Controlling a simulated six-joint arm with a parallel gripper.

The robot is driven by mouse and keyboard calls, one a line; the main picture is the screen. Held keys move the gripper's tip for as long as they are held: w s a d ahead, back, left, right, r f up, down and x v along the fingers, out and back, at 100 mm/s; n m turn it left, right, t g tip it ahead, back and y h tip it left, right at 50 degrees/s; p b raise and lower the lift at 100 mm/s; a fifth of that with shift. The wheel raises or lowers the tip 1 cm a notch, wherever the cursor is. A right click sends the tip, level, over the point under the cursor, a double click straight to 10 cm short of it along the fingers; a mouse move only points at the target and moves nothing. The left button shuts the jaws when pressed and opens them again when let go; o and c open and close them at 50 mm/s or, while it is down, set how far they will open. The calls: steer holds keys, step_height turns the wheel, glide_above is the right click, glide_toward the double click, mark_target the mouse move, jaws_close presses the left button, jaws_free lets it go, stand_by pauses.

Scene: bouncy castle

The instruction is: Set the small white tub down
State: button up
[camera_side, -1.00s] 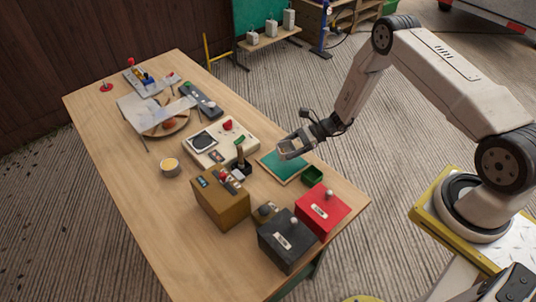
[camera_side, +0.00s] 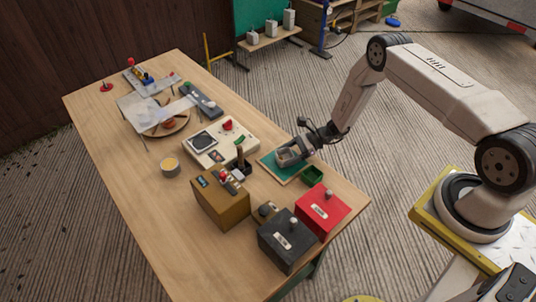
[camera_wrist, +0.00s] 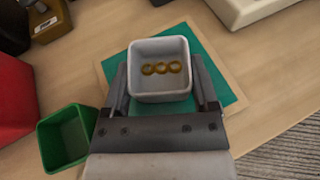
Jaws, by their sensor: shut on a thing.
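The small white tub (camera_wrist: 160,93) is a square open cup with several brownish rings lying on its floor. In the wrist view it sits between the two fingers of my gripper (camera_wrist: 162,95), which are shut on its sides. In the side view my gripper (camera_side: 285,157) is low over the green mat (camera_side: 268,171), and the tub is mostly hidden by the fingers. The mat (camera_wrist: 216,72) shows behind and beside the tub in the wrist view. I cannot tell whether the tub touches the mat.
A small green bin (camera_side: 312,175) stands just right of the mat, close to my gripper. A red box (camera_side: 322,208), a dark box (camera_side: 285,242) and a brown box (camera_side: 219,203) stand nearer the front. A cream device (camera_side: 222,143) lies left of the mat.

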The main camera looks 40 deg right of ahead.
steer(key=o, duration=1.3)
steer(key=shift+c, duration=0.2)
steer(key=shift+d+r, duration=0.1)
steer(key=shift+r, duration=0.05)
steer(key=v, duration=1.2)
steer(key=shift+w, duration=0.1)
